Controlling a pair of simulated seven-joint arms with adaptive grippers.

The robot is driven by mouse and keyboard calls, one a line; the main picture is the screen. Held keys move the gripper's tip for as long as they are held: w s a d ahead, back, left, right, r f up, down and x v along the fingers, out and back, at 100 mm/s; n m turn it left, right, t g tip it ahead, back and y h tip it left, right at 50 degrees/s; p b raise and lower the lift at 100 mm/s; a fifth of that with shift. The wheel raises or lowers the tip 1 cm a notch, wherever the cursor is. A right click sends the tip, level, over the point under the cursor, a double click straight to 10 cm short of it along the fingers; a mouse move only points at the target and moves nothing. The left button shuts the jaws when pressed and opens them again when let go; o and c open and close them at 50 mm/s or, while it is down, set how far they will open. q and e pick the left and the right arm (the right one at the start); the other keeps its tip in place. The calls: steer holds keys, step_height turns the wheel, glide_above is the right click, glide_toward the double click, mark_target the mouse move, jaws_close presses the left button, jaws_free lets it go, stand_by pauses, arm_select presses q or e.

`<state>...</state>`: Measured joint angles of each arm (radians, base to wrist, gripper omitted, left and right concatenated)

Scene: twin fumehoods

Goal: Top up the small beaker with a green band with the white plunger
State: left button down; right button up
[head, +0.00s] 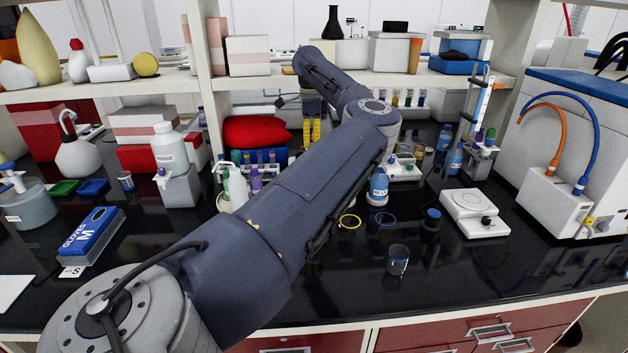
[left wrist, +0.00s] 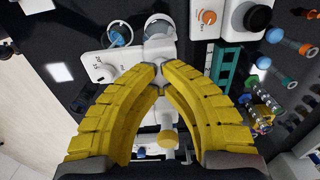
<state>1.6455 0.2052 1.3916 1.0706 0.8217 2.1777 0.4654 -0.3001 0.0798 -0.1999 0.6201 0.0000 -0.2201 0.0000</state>
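My left arm crosses the head view from the lower left to the back shelf. Its yellow-fingered gripper (head: 311,128) points down near the back of the bench. In the left wrist view the two curved yellow fingers (left wrist: 161,82) have tips close together, with a white object (left wrist: 158,48) showing just beyond them; I cannot tell whether they touch it. A small clear beaker (head: 398,261) stands on the front of the black bench, far from the gripper; its band colour is unclear. I cannot pick out the white plunger for certain. My right gripper is not in view.
A white balance-like device (head: 474,212) stands right of the beaker. A blue-labelled bottle (head: 378,187) stands behind it. A red bag (head: 256,131) and wash bottle (head: 237,187) are near my arm. A shelf (head: 265,81) runs across the back. The bench front is mostly clear.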

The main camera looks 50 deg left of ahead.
arm_select(q)
steer(key=shift+r, duration=2.05)
